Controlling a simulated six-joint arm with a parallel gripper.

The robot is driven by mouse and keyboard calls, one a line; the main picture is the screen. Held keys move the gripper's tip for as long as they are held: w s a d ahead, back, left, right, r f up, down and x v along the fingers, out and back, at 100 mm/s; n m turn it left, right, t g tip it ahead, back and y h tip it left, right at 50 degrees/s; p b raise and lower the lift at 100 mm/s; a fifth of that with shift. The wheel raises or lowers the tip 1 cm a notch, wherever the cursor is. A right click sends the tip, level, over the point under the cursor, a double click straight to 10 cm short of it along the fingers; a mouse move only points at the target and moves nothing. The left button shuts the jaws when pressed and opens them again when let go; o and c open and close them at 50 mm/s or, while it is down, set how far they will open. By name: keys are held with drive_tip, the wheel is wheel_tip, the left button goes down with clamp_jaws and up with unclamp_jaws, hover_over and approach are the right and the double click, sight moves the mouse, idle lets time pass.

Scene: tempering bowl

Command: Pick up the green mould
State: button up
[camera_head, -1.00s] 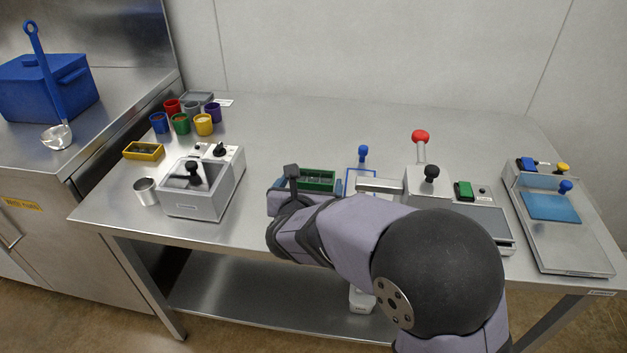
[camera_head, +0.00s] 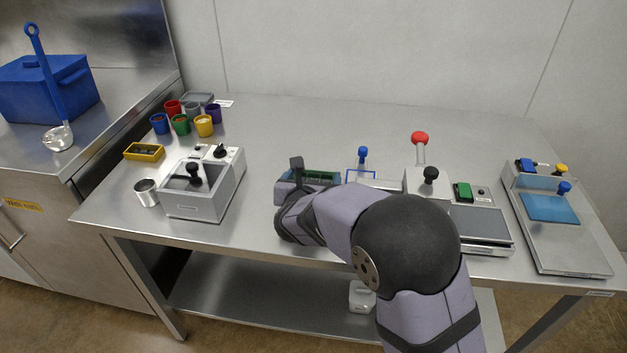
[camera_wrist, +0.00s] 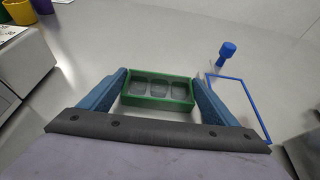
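The green mould (camera_wrist: 158,102) is a small rectangular tray with a row of three square hollows. In the wrist view it lies between the two blue fingers of my gripper (camera_wrist: 160,76). The fingers are apart, one at each short end of the mould, very close to it; I cannot tell whether they touch it. In the head view the mould (camera_head: 318,176) shows only in part, behind my wrist, near the middle of the table. Its near side is hidden there.
A blue frame outline (camera_wrist: 240,95) and a blue-knobbed post (camera_wrist: 226,52) stand right of the mould. A grey lidded box (camera_head: 198,203) is left, with coloured cups (camera_head: 203,124) behind it. A red-knobbed press (camera_head: 420,150) stands right. The table behind is clear.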

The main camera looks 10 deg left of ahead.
drive_tip(key=c, duration=0.5)
drive_tip(key=shift+o, duration=0.2)
drive_tip(key=shift+r, duration=0.15)
